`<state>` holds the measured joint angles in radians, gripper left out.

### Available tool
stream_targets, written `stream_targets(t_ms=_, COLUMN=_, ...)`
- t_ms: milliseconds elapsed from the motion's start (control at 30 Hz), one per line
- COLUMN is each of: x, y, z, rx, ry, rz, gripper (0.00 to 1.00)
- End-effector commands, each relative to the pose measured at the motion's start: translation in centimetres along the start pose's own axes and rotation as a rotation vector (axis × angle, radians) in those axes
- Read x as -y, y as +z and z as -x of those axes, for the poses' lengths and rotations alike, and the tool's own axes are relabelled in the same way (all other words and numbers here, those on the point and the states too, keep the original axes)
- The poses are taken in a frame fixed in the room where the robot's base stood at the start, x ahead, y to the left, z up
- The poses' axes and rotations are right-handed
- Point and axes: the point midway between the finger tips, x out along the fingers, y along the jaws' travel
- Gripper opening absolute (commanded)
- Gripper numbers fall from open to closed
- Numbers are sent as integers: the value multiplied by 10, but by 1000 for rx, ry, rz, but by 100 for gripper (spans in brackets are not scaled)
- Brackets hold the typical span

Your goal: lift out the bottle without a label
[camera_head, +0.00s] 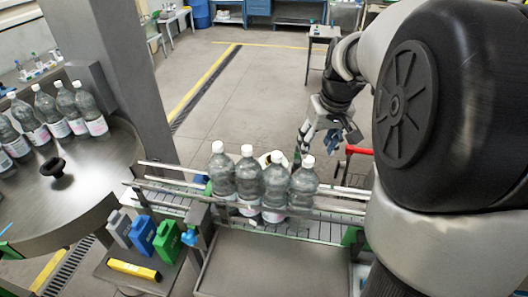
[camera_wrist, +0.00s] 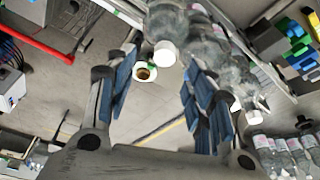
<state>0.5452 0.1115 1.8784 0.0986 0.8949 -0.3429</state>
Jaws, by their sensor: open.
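Several clear grey bottles with white caps stand in a row on the conveyor (camera_head: 345,202). White and pink labels show low on the middle bottles, such as the third bottle (camera_head: 274,186). On the rightmost bottle (camera_head: 302,187) I see no label, but the guide rail hides its lower part. The leftmost bottle (camera_head: 221,177) is also partly hidden low down. My gripper (camera_head: 328,142) is open and empty, behind and above the right end of the row. In the wrist view my gripper (camera_wrist: 160,62) has its blue-padded fingers apart, with the nearest bottle's cap (camera_wrist: 165,55) appearing between them.
A round turntable (camera_head: 95,180) at left carries several labelled bottles. Grey, blue and green containers (camera_head: 142,234) and a yellow box (camera_head: 134,270) sit in front. Metal guide rails (camera_head: 340,214) run along the conveyor. A grey pillar (camera_head: 115,70) stands at left; open floor lies behind.

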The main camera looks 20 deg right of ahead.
Motion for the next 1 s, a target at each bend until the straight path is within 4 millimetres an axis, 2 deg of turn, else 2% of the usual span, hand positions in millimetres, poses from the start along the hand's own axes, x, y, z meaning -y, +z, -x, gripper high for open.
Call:
stream_targets(t_ms=100, x=0, y=0, z=-21, rx=3, ry=-1, rz=0, gripper=49)
stream_targets(t_ms=367, x=2, y=0, z=-40, rx=1, ry=-1, rz=1, gripper=49)
stream_targets(t_ms=700, x=7, y=2, z=-84, rx=2, ry=-1, rz=1, gripper=49)
stream_targets(t_ms=1000, x=7, y=1, z=-88, rx=-1, ry=0, rz=1, gripper=48)
